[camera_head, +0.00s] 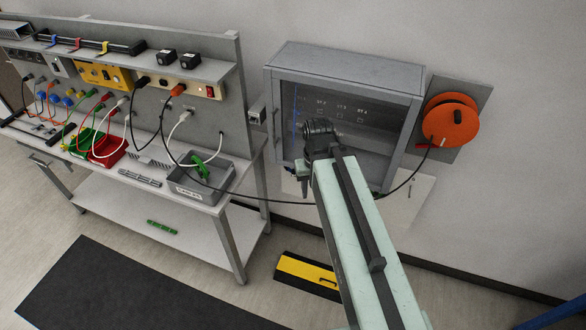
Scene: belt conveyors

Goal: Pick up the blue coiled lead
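I cannot make out a blue coiled lead for certain. A thin blue vertical strand (295,105) shows at the left side of the grey wall cabinet (345,58); it is too small to tell what it is. Small blue round pieces (69,99) sit among the leads at the bench's back panel. My arm reaches up from the lower right, and its dark end with my gripper (304,184) is in front of the cabinet's lower left. The fingers are small and partly hidden, and I cannot tell whether they are open.
The workbench (205,203) at left carries a grey bin (215,188), a red bin (112,155) and a green bin (80,150). A black cable runs past my arm to the orange reel (451,120). A yellow-black floor piece (308,273) and dark mat (110,290) lie below.

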